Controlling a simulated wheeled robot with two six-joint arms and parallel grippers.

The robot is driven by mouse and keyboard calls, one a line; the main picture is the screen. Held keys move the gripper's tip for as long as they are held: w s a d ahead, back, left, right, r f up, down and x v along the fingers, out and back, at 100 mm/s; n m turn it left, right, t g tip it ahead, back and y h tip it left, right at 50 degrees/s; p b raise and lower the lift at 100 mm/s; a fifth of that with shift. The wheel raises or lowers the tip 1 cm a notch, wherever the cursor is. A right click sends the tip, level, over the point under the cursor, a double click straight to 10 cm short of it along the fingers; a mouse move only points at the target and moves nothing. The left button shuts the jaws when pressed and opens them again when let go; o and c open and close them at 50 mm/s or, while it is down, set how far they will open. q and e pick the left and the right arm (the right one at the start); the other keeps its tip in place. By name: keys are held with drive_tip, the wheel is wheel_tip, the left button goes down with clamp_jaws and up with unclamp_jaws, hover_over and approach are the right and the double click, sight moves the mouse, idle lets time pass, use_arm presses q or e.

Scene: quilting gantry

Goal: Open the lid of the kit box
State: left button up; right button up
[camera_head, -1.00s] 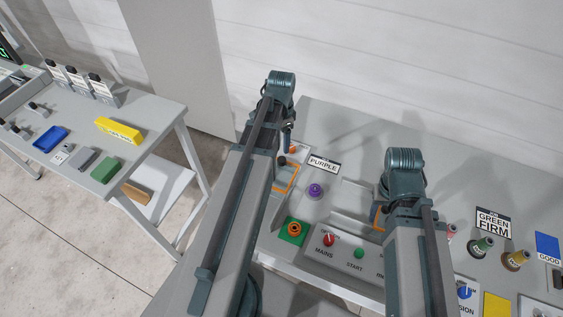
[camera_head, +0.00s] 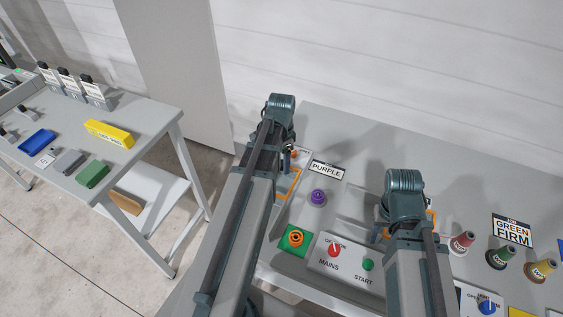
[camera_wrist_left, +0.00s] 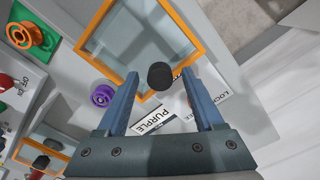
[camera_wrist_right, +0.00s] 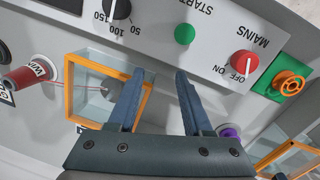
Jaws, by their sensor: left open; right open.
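No box is labelled as the kit box. An orange-framed clear panel (camera_wrist_left: 98,32) with a black knob (camera_wrist_left: 161,76) lies under my left gripper (camera_wrist_left: 159,72). The knob shows between its open fingers; I cannot tell whether they touch it. In the head view this orange frame (camera_head: 289,184) is partly hidden behind my left arm. My right gripper (camera_wrist_right: 160,72) is open and empty, above and beside a second clear orange-framed box (camera_wrist_right: 70,92). In the head view my right arm hides most of that second box.
Near the frames are a PURPLE sign (camera_head: 327,170), a purple spool (camera_head: 318,197), a green block with an orange knob (camera_head: 295,238) and a MAINS/START panel (camera_head: 347,263). Cones (camera_head: 502,255) stand at right. A side table (camera_head: 150,120) holds coloured blocks. A wall closes the back.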

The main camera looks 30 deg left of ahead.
use_arm(q)
clamp_jaws()
idle(1.3)
